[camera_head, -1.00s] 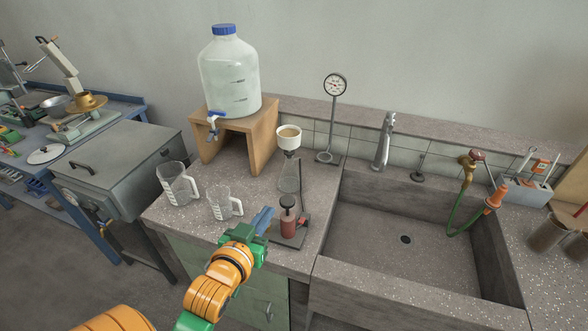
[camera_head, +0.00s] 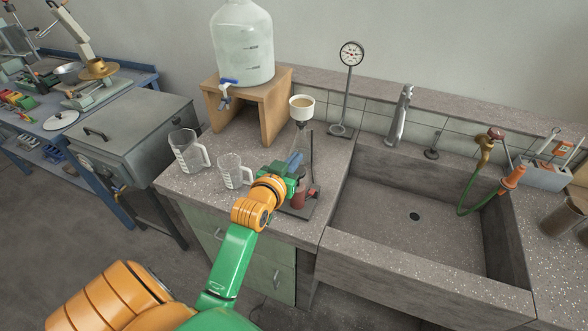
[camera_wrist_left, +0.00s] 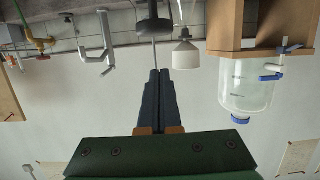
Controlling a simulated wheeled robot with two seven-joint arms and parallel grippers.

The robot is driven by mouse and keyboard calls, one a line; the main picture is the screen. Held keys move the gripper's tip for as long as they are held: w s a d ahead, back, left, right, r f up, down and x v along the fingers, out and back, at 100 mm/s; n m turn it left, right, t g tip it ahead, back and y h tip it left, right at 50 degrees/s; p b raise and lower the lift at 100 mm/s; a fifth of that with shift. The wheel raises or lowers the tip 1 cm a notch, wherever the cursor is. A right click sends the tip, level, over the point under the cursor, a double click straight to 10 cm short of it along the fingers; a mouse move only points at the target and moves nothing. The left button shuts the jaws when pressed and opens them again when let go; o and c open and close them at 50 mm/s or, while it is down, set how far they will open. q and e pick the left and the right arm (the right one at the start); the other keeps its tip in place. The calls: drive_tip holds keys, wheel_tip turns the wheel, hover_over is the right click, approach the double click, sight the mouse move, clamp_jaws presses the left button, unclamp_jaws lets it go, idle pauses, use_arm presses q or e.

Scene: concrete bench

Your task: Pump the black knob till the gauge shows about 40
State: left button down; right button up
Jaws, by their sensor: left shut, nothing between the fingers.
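The black knob (camera_wrist_left: 153,25) shows at the top centre of the upside-down left wrist view, just beyond my left fingertips, with a gap in the picture. In the head view, my left gripper (camera_head: 295,160) hides it and stands over the pump's red body (camera_head: 298,196). The left fingers (camera_wrist_left: 157,74) are shut together and empty; I cannot tell whether they touch the knob. The round gauge (camera_head: 351,54) stands on a rod behind the pump; its reading is too small to tell. My right gripper is not in view.
A white funnel (camera_head: 302,107) on a flask stands close behind the gripper. Two clear jugs (camera_head: 187,150) (camera_head: 232,171) stand left of it. A large bottle (camera_head: 242,45) sits on a wooden stand (camera_head: 270,118). The sink (camera_head: 375,210) lies to the right.

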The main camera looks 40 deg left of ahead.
use_arm(q)
drive_tip(key=shift+s+f, duration=0.2)
drive_tip(key=shift+f, duration=1.45)
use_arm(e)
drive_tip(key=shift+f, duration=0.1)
